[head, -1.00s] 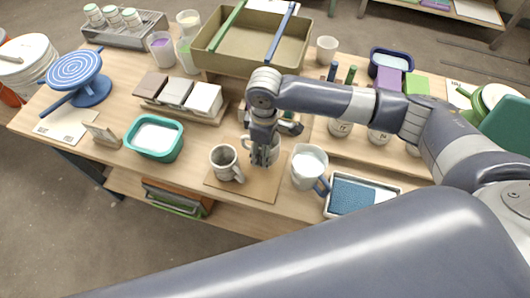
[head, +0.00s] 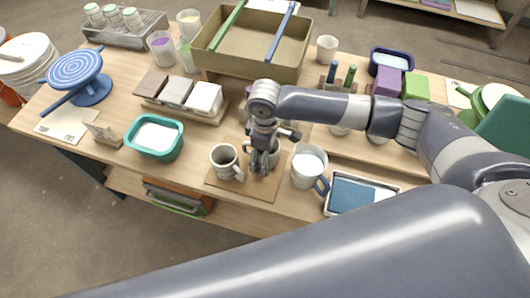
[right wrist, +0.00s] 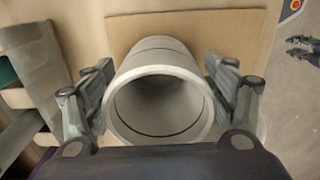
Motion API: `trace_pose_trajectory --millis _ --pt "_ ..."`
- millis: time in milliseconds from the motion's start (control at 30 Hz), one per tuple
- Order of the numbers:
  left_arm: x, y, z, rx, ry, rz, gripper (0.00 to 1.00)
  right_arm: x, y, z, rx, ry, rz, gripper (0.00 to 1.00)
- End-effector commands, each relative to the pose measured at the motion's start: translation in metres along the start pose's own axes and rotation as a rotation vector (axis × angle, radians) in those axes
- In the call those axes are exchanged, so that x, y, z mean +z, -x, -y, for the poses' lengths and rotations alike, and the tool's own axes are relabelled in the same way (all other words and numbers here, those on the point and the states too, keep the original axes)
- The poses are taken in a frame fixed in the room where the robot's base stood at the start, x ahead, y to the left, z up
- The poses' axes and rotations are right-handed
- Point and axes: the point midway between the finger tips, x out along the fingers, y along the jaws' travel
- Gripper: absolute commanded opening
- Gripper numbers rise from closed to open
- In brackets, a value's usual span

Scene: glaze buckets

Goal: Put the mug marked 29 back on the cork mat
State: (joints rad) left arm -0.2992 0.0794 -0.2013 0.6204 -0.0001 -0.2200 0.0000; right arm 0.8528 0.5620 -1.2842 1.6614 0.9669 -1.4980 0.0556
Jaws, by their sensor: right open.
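The cork mat (head: 236,188) lies near the front edge of the table. A grey-white mug (head: 225,160) stands upright on its left part, handle to the right. A second pale mug (head: 274,157) is at the mat's back right, partly hidden by my right gripper (head: 260,168). In the right wrist view this mug (right wrist: 160,60) lies between the open fingers of my right gripper (right wrist: 160,92), its round mouth towards the camera. I cannot read a number on either mug. A small dark two-pronged shape at the wrist view's right edge looks like my left gripper (right wrist: 301,50).
A white pitcher (head: 307,166) with a blue handle stands just right of the mat. A tray with a blue pad (head: 352,192) is further right. A teal tub (head: 155,138) stands to the left, and a tile rack (head: 180,108) is behind.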

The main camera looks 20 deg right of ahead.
Motion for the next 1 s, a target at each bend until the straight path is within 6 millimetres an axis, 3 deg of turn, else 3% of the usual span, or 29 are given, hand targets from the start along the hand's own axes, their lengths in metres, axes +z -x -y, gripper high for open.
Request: trace_pose_trajectory --millis 167,633,800,1000 --pt "0.001 -0.003 0.001 -0.001 0.001 0.002 0.32 -0.001 0.014 0.000 0.001 0.000 -0.003 0.78" --pt "0.003 -0.015 0.001 -0.001 0.002 0.003 0.32 -0.001 0.106 -0.001 0.001 0.000 -0.003 0.78" --pt "0.003 -0.016 0.001 -0.001 0.002 0.003 0.32 -0.001 0.120 0.000 -0.001 -0.001 -0.001 0.78" --pt "0.003 -0.016 0.001 -0.001 0.002 0.003 0.32 0.000 0.123 0.000 -0.001 -0.001 0.000 0.78"
